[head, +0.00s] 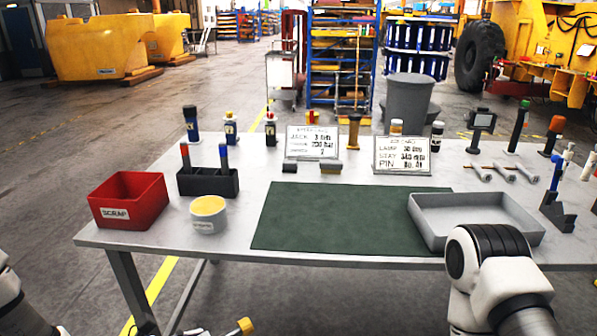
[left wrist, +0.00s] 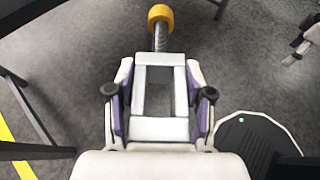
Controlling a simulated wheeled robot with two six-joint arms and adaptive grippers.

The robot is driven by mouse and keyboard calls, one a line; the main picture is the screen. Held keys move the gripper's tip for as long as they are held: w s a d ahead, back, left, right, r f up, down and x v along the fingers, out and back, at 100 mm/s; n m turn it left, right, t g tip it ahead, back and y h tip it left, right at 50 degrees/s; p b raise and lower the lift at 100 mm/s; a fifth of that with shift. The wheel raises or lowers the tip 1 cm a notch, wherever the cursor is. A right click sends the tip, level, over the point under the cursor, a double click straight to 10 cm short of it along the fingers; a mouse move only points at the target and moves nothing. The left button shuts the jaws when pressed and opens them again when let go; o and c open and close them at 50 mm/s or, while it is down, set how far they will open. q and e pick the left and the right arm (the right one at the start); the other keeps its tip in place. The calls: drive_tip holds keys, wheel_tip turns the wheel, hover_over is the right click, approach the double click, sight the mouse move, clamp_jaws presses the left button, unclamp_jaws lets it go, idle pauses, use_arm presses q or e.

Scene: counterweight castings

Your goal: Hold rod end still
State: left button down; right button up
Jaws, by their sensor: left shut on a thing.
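A rod with a grey threaded shaft (left wrist: 160,38) and a yellow end (left wrist: 160,13) points away from my left gripper (left wrist: 160,60). My left gripper is shut on the rod, with the shaft coming out between its fingertips and the yellow end beyond them. The yellow end also shows in the head view (head: 245,326), low in front of the table; the left gripper itself is mostly below that picture. Part of what looks like my right gripper (left wrist: 304,40) shows at the right edge of the left wrist view.
The table (head: 230,250) carries a red scrap bin (head: 128,201), a white tub (head: 208,214), a green mat (head: 340,218) and a grey tray (head: 475,220). Two sign boards and several tools stand behind. A table leg (head: 131,290) is left of the yellow end.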

use_arm(q)
drive_tip(key=shift+s+r, duration=0.2)
drive_tip(key=shift+r, duration=0.2)
use_arm(e)
drive_tip(key=shift+r, duration=0.5)
